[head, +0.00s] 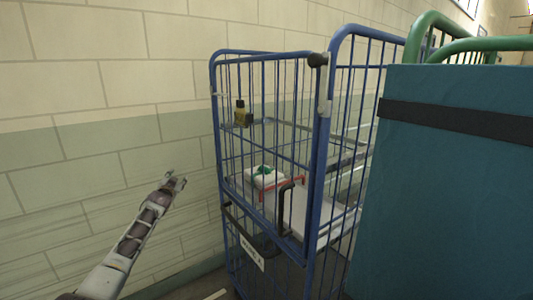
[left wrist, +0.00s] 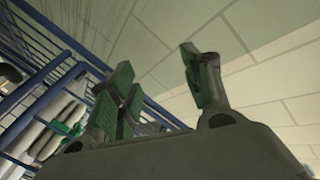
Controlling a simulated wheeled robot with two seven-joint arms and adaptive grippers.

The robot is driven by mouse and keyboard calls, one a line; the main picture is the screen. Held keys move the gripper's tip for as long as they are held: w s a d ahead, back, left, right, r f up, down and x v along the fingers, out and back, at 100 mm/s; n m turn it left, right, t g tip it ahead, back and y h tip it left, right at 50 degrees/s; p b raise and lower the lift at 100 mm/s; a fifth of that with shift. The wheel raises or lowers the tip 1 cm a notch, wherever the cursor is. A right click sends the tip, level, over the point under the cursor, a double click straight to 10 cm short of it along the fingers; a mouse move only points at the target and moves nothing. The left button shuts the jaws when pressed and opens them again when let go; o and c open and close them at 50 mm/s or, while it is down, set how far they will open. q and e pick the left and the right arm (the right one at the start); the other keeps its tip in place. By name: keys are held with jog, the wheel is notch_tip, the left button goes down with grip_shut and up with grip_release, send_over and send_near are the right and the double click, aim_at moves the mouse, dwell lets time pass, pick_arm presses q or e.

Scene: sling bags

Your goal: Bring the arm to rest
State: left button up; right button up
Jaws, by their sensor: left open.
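My left gripper (head: 174,181) is at the end of my left arm, which comes in from the lower left in the head view. It is raised in front of the block wall, to the left of the blue cage trolley and apart from it. In the left wrist view my left gripper (left wrist: 165,85) shows its green-padded fingers spread apart with nothing between them. My right gripper is not in view.
A blue wire cage trolley (head: 268,55) stands at the centre, holding a white bundle with a green mark (head: 264,176). A large teal box (head: 450,200) with a dark band fills the right. The block wall (head: 100,110) is behind.

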pick_arm(q)
jog(key=s+f+n+g, duration=0.15)
jog(key=s+f, duration=0.25)
jog(key=f, duration=1.2)
jog(key=s+d+f+g, duration=0.1)
jog(key=s+f+g, duration=0.1)
jog(key=s+f, duration=0.9)
jog(key=s+d+f+g, duration=0.15)
jog(key=s+f, duration=0.45)
jog(key=f, duration=0.8)
jog(key=s+d+f+g, duration=0.1)
jog(key=s+f+g, duration=0.2)
jog(key=s+f, duration=0.8)
jog(key=s+d+f+g, duration=0.2)
jog(key=s+f, duration=0.6)
jog(key=s, duration=0.9)
jog(key=s+d+f+g+h, duration=0.1)
jog(key=s+f, duration=0.7)
jog(key=s, duration=1)
jog(key=s+d+f+g, duration=0.3)
jog(key=s+f, duration=0.5)
jog(key=s, duration=1)
jog(key=shift+f+n+g, duration=0.25)
jog(key=shift+n+g, duration=0.2)
jog(key=shift+g, duration=0.25)
jog(key=shift+h, duration=0.3)
